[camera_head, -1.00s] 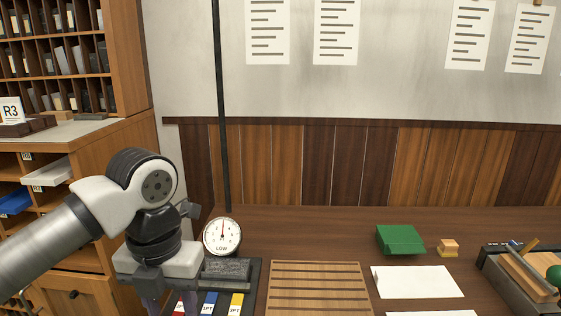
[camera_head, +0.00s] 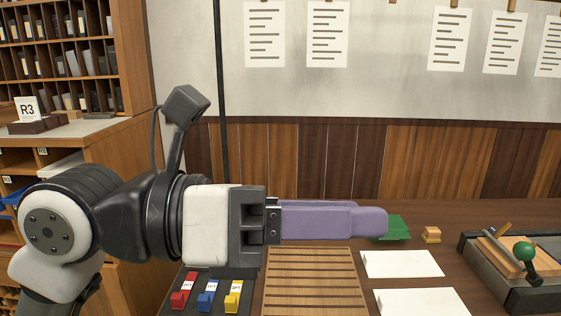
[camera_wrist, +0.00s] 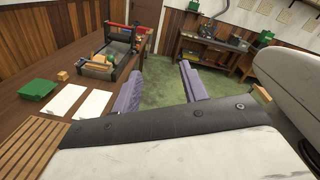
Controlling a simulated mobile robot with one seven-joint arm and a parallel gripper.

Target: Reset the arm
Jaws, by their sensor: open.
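My gripper (camera_head: 335,222) is stretched out level above the bench, its purple fingers pointing right in the head view. In the wrist view my gripper (camera_wrist: 163,88) shows two purple fingers spread apart with only green floor between them. It is open and empty. In the head view the fingers partly cover the green block (camera_head: 395,228), and my wrist covers the place of the dial gauge.
A slatted wooden rack (camera_head: 310,285), white sheets (camera_head: 402,264), a small orange block (camera_head: 432,235) and a press with a green knob (camera_head: 524,252) are on the bench. Red, blue and yellow levers (camera_head: 208,300) stand below my wrist. Pigeonhole shelves (camera_head: 60,60) stand left.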

